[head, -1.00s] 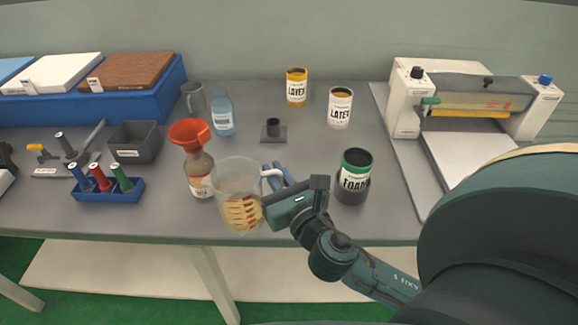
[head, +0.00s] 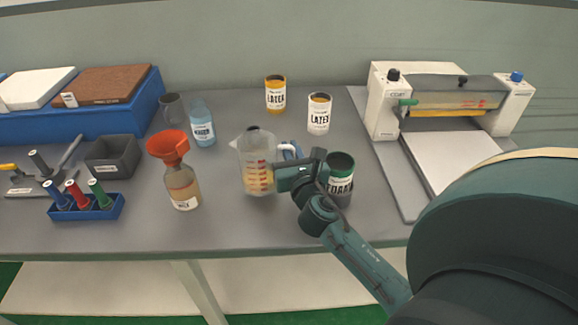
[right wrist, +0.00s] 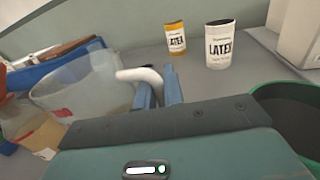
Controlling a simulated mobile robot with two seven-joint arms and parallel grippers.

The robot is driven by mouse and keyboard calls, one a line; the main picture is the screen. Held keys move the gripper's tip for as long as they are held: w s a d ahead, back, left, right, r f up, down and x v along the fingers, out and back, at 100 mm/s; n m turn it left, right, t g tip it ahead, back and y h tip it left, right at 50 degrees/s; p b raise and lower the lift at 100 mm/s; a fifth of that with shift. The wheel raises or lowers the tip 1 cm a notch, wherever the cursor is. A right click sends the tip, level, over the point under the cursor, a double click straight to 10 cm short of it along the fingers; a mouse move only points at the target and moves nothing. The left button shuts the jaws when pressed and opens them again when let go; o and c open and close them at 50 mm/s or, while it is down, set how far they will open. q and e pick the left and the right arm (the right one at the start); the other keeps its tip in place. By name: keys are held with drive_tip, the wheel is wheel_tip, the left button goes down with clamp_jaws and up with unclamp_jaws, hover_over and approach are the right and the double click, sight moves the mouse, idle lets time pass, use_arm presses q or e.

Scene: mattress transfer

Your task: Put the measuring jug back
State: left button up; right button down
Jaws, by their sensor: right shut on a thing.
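The clear measuring jug (head: 255,165) with red scale marks and a white handle (right wrist: 143,75) is upright near the middle of the bench. Its lower part looks yellowish. My right gripper (head: 289,155) comes from the right and is shut on the handle; its blue fingers (right wrist: 159,92) show beside the handle in the right wrist view. I cannot tell whether the jug's base touches the bench. A dark post top (head: 253,129) shows at the jug's rim; the rest of it is hidden behind the jug. My left gripper is not in view.
A bottle with an orange funnel (head: 168,146) stands left of the jug. A green-rimmed foam can (head: 340,180) is close to the right gripper. Two latex cans (head: 275,95) (head: 319,114) stand behind. A roller machine (head: 450,100) is at right. The bench front (head: 240,228) is clear.

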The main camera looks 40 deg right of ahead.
wheel_tip(320, 180, down, 3)
drive_tip(key=shift+r+b, duration=0.1)
drive_tip(key=shift+b, duration=0.45)
drive_tip(key=shift+f, duration=0.3)
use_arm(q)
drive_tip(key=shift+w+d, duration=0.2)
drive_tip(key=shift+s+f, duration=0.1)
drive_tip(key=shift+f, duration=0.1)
use_arm(e)
drive_tip(key=shift+f, duration=0.2)
drive_tip(key=c, duration=1.5)
unclamp_jaws()
drive_tip(key=shift+r, duration=0.1)
